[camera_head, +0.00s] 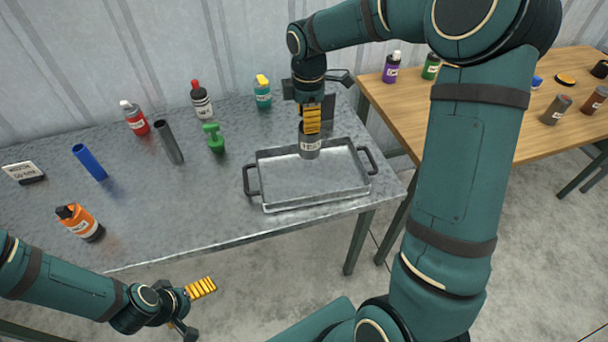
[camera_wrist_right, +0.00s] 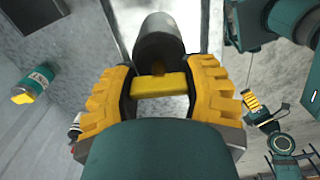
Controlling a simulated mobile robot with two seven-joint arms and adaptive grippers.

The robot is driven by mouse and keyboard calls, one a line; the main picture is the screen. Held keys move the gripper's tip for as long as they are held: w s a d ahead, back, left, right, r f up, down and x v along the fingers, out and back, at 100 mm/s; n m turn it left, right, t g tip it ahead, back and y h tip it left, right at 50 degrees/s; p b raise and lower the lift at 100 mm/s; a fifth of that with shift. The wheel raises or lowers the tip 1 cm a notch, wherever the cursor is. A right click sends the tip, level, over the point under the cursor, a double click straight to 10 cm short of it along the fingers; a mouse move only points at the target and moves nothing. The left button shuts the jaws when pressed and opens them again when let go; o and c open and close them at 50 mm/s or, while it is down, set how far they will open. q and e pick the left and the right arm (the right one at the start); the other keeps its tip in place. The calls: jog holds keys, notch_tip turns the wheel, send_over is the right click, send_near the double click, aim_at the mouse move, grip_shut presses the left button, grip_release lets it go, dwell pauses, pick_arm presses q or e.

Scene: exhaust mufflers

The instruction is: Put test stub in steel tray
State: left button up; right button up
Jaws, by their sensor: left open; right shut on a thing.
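The steel tray (camera_head: 318,186) is a shallow metal tray with two black side handles on the grey table. My right gripper (camera_head: 311,122) is above the tray's back part, shut on a dark grey cylinder with a pale label, the test stub (camera_head: 310,148). The stub hangs upright; whether its lower end touches the tray floor I cannot tell. In the right wrist view the stub (camera_wrist_right: 158,38) sits between the yellow fingers (camera_wrist_right: 160,85). My left gripper (camera_head: 190,310) is open and empty, low in front of the table.
A teal bottle (camera_head: 262,92) stands behind. A wooden table (camera_head: 500,110) with several items is at right.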

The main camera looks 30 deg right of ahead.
aim_at(309, 148)
jog(key=shift+d+f, duration=0.1)
jog(key=shift+d, duration=0.15)
notch_tip(309, 148, down, 10)
jog(key=shift+f+b, duration=0.1)
jog(key=shift+b, duration=0.65)
jog(key=o, duration=1.3)
jog(key=shift+c, duration=0.2)
